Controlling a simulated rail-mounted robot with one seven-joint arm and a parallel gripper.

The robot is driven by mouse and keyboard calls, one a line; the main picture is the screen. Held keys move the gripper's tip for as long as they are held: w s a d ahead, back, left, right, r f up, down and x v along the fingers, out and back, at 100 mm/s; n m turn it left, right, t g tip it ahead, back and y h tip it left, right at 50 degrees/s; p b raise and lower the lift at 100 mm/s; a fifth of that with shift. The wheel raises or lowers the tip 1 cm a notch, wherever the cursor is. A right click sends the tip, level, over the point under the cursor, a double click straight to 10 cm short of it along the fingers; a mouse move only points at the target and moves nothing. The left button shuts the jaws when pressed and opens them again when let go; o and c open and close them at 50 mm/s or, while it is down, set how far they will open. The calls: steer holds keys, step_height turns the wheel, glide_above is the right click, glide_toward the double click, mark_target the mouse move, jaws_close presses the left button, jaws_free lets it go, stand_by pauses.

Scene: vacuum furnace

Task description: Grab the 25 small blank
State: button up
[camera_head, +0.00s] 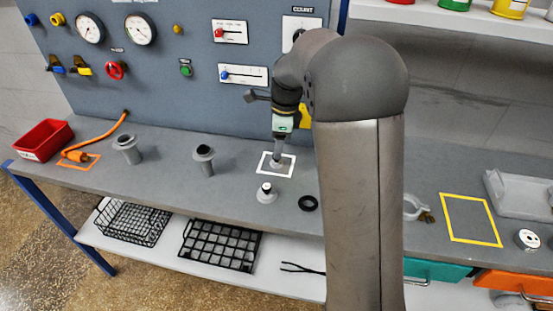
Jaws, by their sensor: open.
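My gripper (277,152) points straight down over the white outlined square (263,172) on the grey bench. A small grey piece (277,165) stands inside that square, right under or between the fingertips; I cannot tell whether they touch it. The fingers are too small to make out clearly, and nothing is seen held. No label shows which piece is the 25 small blank. Another small grey flanged piece with a dark top (267,190) stands in front of the square, and a black ring (308,203) lies to its right.
Two taller flanged tubes (204,160) (128,149) stand to the left, with a red bin (44,140) beyond. A clamp (415,207), yellow outline (470,240), round pale piece (527,239) and clear tray (518,193) are right. The gauge panel (150,75) rises behind. My arm hides mid-bench.

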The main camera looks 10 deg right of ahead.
steer(key=shift+w+a+f, duration=0.1)
steer(key=shift+w+f, duration=0.05)
steer(key=shift+f, duration=1.25)
steer(key=shift+w+a+f, duration=0.1)
steer(key=shift+f, duration=1.25)
steer(key=c, duration=1.1)
